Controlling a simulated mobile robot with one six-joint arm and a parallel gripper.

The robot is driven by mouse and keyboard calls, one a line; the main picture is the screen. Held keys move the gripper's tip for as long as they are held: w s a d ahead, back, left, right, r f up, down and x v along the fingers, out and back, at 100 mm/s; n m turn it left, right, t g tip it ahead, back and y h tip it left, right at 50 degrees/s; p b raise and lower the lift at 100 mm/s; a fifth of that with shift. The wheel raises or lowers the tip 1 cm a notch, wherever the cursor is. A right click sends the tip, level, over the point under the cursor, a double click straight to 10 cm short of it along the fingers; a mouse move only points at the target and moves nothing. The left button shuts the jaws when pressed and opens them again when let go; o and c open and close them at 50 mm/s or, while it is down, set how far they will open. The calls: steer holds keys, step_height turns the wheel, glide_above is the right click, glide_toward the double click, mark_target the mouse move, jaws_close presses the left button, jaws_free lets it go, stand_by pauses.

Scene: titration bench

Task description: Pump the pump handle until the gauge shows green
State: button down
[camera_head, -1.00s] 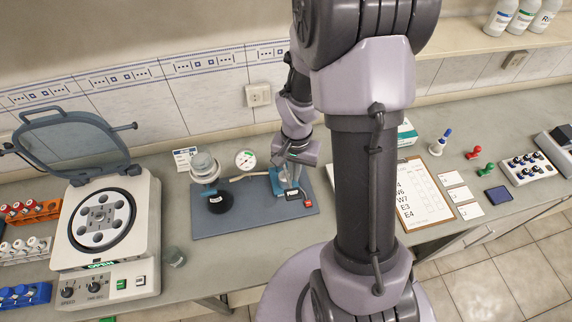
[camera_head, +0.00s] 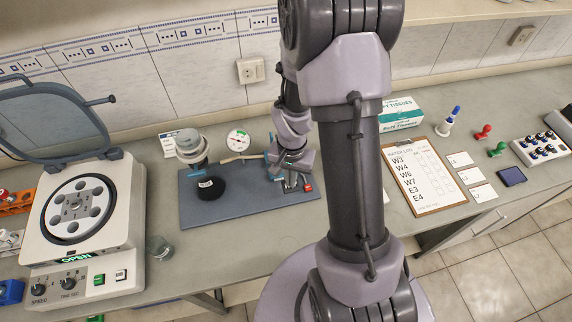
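The gauge (camera_head: 238,139) is a small round white dial with a green patch and a red patch. Its needle is too small to read. It stands at the back of a blue-grey mat (camera_head: 240,199). A pale hose (camera_head: 240,159) runs from near it towards the pump. The blue pump (camera_head: 272,150) is at the mat's right and is mostly hidden behind my gripper (camera_head: 289,176). My gripper points down over the pump. Its fingers are small and partly hidden, so I cannot tell whether they hold the handle. The pump handle cannot be made out clearly.
A small red-topped piece (camera_head: 308,187) lies at the mat's right. A clipboard (camera_head: 424,179) lies right.

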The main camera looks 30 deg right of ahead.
stand_by(0.3)
step_height(320, 180, up, 8)
steer(key=p, duration=0.5)
steer(key=shift+f, duration=0.15)
stand_by(0.8)
step_height(320, 180, down, 8)
steer(key=b, duration=0.6)
steer(key=shift+b, duration=0.4)
step_height(320, 180, up, 8)
steer(key=p, duration=0.6)
steer(key=shift+r, duration=0.25)
steer(key=shift+f, duration=0.1)
